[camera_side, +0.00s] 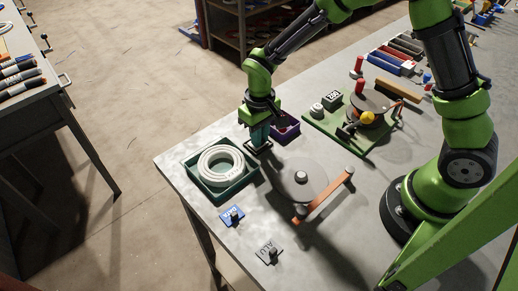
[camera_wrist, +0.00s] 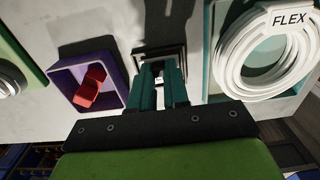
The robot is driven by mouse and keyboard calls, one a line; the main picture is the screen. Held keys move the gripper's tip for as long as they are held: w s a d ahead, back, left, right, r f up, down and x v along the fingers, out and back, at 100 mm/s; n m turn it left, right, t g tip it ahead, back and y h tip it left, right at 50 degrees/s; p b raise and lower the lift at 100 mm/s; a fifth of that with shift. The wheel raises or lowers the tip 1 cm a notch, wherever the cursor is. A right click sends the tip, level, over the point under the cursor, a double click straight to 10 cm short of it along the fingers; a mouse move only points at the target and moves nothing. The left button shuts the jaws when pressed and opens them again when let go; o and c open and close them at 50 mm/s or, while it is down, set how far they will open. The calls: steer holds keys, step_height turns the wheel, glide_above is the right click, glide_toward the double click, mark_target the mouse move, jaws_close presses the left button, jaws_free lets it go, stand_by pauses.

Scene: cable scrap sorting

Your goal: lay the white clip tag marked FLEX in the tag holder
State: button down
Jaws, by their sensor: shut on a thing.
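My gripper (camera_wrist: 161,72) points down at the table and is shut on a small piece, which its teal fingers mostly hide. The piece seems to be the white clip tag (camera_wrist: 174,50), showing as a pale strip at the fingertips. Its marking cannot be read. A dark square frame, seemingly the tag holder (camera_wrist: 185,64), surrounds the fingertips. In the side view my gripper (camera_side: 259,146) is low over the table, between the teal tray and the purple bin. I cannot tell whether the tag lies flat inside the frame.
A teal tray (camera_side: 213,197) holds a white cable coil (camera_side: 208,164) labelled FLEX. A purple bin (camera_wrist: 112,68) holds a red piece (camera_wrist: 90,86). A blue tag (camera_side: 232,216) and a grey ALU tag (camera_side: 268,252) lie near the front. A grey disc (camera_side: 302,182) with an orange bar stands right.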

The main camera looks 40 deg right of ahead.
steer(key=c, duration=1)
jaws_free()
steer(key=shift+c, duration=0.2)
steer(key=shift+r, duration=3.55)
